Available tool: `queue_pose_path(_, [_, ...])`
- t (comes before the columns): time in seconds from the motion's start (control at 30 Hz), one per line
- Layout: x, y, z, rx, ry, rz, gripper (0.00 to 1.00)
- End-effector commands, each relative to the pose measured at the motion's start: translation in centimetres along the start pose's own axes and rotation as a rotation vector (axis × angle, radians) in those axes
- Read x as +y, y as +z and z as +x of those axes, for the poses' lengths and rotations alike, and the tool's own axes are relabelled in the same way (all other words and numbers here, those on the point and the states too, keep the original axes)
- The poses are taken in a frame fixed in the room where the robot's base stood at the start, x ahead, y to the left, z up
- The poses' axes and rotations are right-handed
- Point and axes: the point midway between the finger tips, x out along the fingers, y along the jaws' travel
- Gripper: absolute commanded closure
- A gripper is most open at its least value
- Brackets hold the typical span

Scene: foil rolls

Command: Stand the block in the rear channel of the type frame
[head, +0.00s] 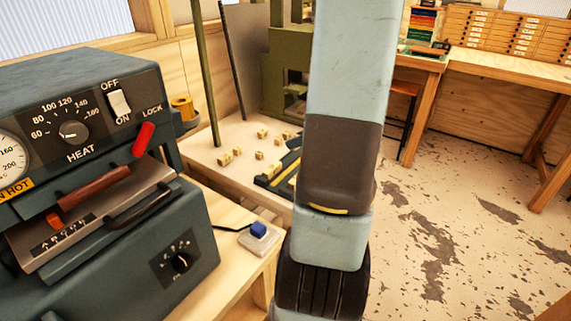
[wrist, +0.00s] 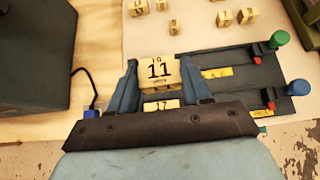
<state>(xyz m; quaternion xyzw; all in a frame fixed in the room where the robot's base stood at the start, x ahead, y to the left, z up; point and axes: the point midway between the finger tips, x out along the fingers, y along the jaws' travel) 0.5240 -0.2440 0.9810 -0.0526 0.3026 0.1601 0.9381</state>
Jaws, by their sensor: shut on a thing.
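My gripper (wrist: 158,64) is shut on a pale wooden block (wrist: 160,73) marked 11 in the wrist view, one finger at each side of it. The dark type frame (wrist: 235,58) lies under and right of the gripper. The held block is in line with the frame's upper channel and its yellow strip (wrist: 217,73); I cannot tell whether it touches the channel floor. Another block (wrist: 160,104) marked 17 shows in the lower channel, partly hidden by my gripper. In the head view the type frame (head: 272,181) is half hidden by my arm, and the gripper is hidden.
Several loose blocks (head: 259,155) lie on the bench behind the frame. Green (wrist: 280,38) and blue (wrist: 298,87) knobs stick out at the frame's right end. A heater machine (head: 110,275) stands at left, with a blue button box (head: 258,240) beside it.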

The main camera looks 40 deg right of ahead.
Motion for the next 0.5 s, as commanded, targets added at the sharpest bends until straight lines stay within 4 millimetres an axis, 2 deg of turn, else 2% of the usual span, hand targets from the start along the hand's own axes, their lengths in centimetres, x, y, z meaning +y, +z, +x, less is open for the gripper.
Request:
queue_pose_path(0.1, [0.1, -0.9, -1.3, 0.014, -0.003, 0.002, 0.85])
queue_pose_path(0.23, [0.1, -1.3, -1.7, 0.023, 0.000, 0.001, 0.85])
queue_pose_path(0.37, [-0.8, -1.4, -0.6, 0.025, 0.003, 0.002, 0.85])
queue_pose_path(0.5, [-2.4, -1.1, 1.6, 0.025, 0.003, 0.001, 0.85])
